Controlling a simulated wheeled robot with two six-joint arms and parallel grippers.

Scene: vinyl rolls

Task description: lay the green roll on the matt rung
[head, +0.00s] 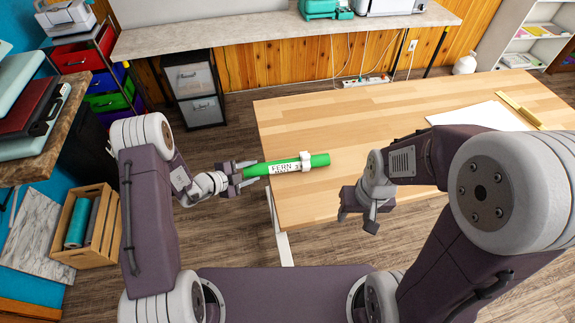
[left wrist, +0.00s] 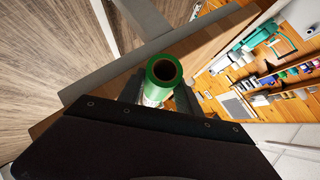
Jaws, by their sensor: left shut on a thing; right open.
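The green roll (head: 318,160) carries a white label reading FERN and a white band near its right end. My left gripper (head: 243,174) is shut on the roll's left end. The roll extends to the right over the left edge of the wooden table; I cannot tell whether it touches the top. In the left wrist view the green roll (left wrist: 161,76) shows its open dark end between the fingers of my left gripper (left wrist: 160,98). My right gripper (head: 362,208) is open and empty near the table's front edge. No matt rung can be made out.
The wooden table (head: 350,120) is mostly bare, with white sheets (head: 478,117) and a yellow strip (head: 520,108) at its right. A wooden crate (head: 98,230) holding a teal roll (head: 78,222) stands on the floor at left. A drawer cabinet (head: 195,90) stands behind.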

